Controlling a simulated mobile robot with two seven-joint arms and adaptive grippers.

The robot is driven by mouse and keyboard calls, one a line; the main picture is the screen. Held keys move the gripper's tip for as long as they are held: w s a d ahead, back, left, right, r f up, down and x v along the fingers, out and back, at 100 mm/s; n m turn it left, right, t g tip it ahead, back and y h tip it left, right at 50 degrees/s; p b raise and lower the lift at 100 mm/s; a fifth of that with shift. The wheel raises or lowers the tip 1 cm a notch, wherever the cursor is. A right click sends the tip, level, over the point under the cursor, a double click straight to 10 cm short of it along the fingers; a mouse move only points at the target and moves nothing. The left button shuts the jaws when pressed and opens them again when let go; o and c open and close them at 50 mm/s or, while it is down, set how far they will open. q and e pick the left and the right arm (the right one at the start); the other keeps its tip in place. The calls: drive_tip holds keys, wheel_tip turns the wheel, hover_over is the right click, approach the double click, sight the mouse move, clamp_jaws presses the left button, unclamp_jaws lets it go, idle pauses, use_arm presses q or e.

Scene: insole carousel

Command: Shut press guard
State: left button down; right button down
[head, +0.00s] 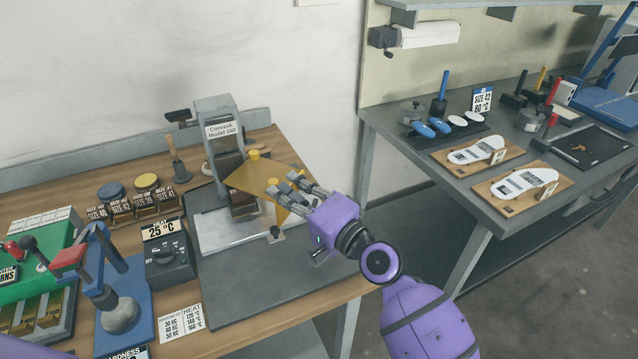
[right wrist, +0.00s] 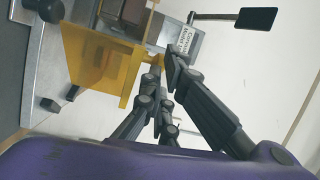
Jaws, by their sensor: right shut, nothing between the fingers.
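My right gripper (head: 281,186) is shut and empty, at the guard's right side. In the right wrist view its fingertips (right wrist: 163,66) are close to the guard's edge; I cannot tell whether they touch. The fingers hide part of the guard in the head view. My left gripper is not in view.
A heat control box (head: 170,262) and a blue hardness stand (head: 122,310) are left of the press. A wooden-handled tool (head: 178,163) stands behind. A grey bench (head: 385,130) with insoles is at right. The dark mat (head: 250,295) before the press is clear.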

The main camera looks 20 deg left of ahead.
drive_tip(key=s+a+p, duration=0.1)
drive_tip(key=s+a, duration=0.3)
drive_tip(key=a, duration=0.3)
drive_tip(key=shift+s+a, duration=0.25)
drive_tip(key=shift+s, duration=0.15)
idle(0.4)
drive_tip(key=shift+d, duration=0.1)
